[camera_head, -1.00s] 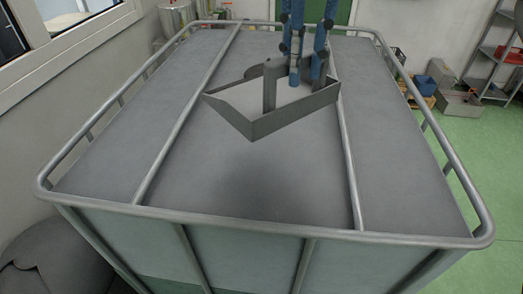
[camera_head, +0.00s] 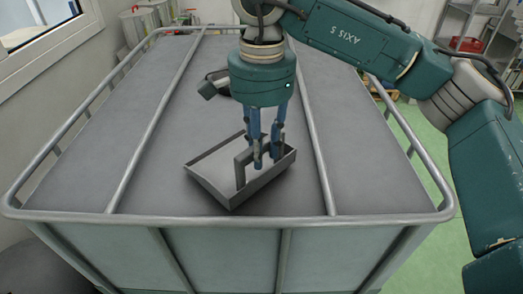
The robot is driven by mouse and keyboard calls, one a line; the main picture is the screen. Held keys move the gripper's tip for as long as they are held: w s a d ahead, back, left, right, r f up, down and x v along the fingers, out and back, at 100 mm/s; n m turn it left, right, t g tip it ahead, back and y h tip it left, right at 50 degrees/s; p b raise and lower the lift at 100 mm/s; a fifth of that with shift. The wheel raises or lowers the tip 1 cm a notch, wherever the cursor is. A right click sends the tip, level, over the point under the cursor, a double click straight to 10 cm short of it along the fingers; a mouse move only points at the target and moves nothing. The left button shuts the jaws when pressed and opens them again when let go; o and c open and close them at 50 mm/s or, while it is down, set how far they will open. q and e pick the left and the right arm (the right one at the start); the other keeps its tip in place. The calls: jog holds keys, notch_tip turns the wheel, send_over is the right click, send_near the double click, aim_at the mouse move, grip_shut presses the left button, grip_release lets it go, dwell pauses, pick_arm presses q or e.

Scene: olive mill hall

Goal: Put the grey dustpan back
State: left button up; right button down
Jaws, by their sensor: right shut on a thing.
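The grey dustpan (camera_head: 215,190) is an open, shallow tray with low walls and an upright grey handle. It is over the near middle of the large grey caged tank (camera_head: 130,232). My right gripper (camera_head: 267,160) points down from above, its blue fingers shut on the dustpan, probably at the handle. The fingers hide part of the handle and far wall. I cannot tell whether the dustpan touches the tank top or hangs just above it. My left gripper is not in view.
A metal tube rail (camera_head: 200,218) runs around the tank top. A small dark object (camera_head: 208,88) lies behind my gripper, partly hidden. Metal vessels (camera_head: 140,22) stand beyond at the left.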

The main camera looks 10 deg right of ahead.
jog(key=shift+w+f, duration=0.2)
jog(key=shift+f, duration=0.75)
jog(key=shift+s, duration=0.15)
jog(key=shift+f, duration=0.2)
jog(key=c, duration=1.4)
grip_release()
jog(key=shift+c, duration=0.2)
jog(key=shift+r, duration=0.15)
